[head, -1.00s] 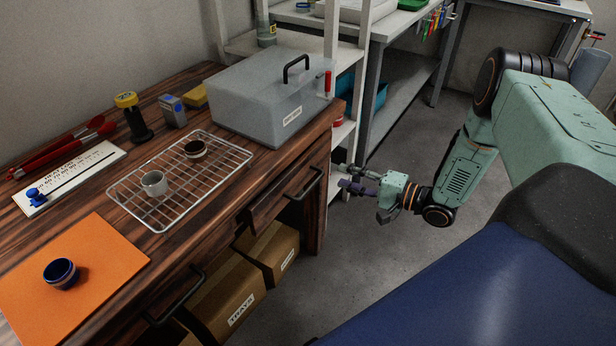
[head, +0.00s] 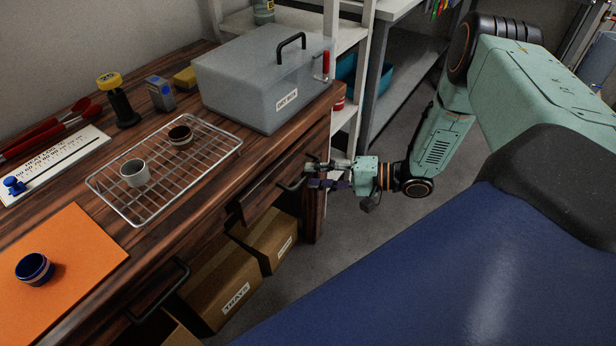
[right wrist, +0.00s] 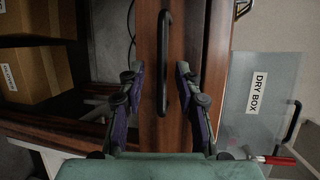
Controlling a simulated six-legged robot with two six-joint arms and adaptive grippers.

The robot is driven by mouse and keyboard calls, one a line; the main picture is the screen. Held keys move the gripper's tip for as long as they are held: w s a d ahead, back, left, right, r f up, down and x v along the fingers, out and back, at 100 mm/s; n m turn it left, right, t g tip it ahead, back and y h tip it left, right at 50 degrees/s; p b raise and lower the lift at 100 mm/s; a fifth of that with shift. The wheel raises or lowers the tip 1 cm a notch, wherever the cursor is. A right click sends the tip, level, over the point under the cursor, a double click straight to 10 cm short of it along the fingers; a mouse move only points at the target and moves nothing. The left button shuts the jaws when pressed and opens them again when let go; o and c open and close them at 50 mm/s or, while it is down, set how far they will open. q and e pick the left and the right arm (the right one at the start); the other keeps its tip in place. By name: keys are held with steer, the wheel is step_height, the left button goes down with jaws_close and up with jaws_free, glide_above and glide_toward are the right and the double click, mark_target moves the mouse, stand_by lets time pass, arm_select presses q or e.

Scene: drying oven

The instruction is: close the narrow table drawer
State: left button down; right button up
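The narrow drawer (head: 262,198) is in the table front below the grey box, and its front seems to stand out a little at the left end; how far is hard to tell. Its black bar handle (head: 291,184) also shows upright in the right wrist view (right wrist: 163,62). My right gripper (head: 312,174) is at the drawer front, close to the handle. In the right wrist view its two fingers (right wrist: 160,80) are spread on either side of the handle, with clear gaps and nothing held. My left gripper is not in view.
The wooden table carries a wire rack (head: 205,172) with two small cups, an orange mat (head: 75,245) with a blue cup, and a grey dry box (head: 235,85). Cardboard boxes (head: 225,285) sit below. A second black handle (head: 160,292) is nearer. Floor right of the table is clear.

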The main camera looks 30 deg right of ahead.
steer(key=x, duration=0.2)
steer(key=shift+w+a+r+b, duration=0.1)
steer(key=shift+a+b, duration=0.2)
steer(key=shift+a, duration=0.1)
steer(key=shift+w+d, duration=0.1)
steer(key=shift+d, duration=0.05)
steer(key=shift+c, duration=0.5)
steer(key=c, duration=0.3)
jaws_close()
